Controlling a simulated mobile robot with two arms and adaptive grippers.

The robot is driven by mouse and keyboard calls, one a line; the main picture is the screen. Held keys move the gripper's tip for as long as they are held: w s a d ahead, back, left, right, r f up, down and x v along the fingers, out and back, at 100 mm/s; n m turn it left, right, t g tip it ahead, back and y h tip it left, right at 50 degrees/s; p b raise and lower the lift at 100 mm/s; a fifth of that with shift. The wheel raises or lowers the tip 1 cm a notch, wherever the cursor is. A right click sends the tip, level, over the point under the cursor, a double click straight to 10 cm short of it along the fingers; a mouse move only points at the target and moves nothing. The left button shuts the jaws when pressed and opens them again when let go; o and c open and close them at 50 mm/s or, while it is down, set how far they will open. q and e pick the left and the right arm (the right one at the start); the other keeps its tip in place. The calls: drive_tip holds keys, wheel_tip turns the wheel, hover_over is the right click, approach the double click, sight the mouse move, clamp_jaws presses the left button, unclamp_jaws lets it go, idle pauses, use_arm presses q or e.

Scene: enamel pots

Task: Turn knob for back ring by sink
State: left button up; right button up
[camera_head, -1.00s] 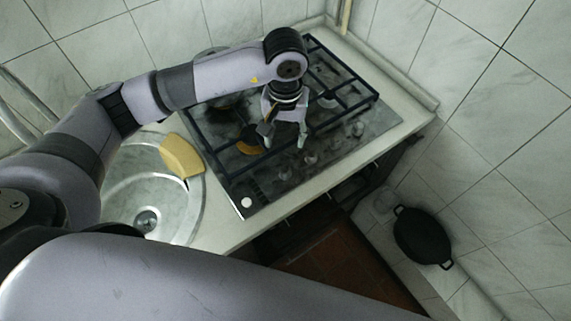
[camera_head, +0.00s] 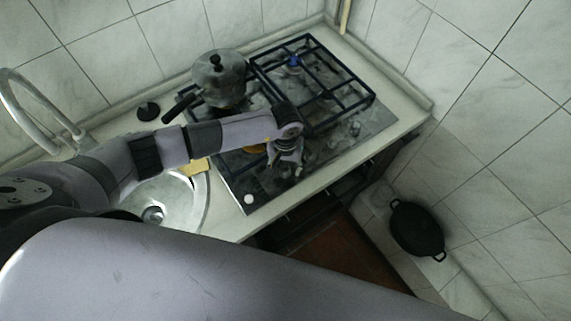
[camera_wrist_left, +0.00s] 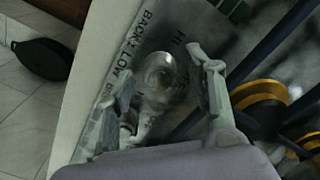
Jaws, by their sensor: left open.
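The cooktop (camera_head: 243,178) has clear round knobs along its front edge. My left gripper (camera_head: 285,164) is over this knob row on the sink side and is open. In the left wrist view its fingers (camera_wrist_left: 158,80) stand on either side of a clear knob (camera_wrist_left: 158,74); contact cannot be told. A second knob (camera_wrist_left: 128,128) is partly hidden near the left finger. Printed letters, including "BACK" and "LOW", show beside the knobs. A metal pot (camera_head: 219,74) stands at the back on the sink side of the cooktop. My right gripper is not in view.
The round sink (camera_head: 188,222) and yellow sponge (camera_head: 194,168) are left of the cooktop, partly behind my left arm. Black grates (camera_head: 318,98) cover the right burners. A brass burner (camera_wrist_left: 258,98) is beside the right finger. A black pan (camera_head: 416,229) is on the floor.

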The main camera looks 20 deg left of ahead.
use_arm(q)
clamp_jaws()
idle(0.6)
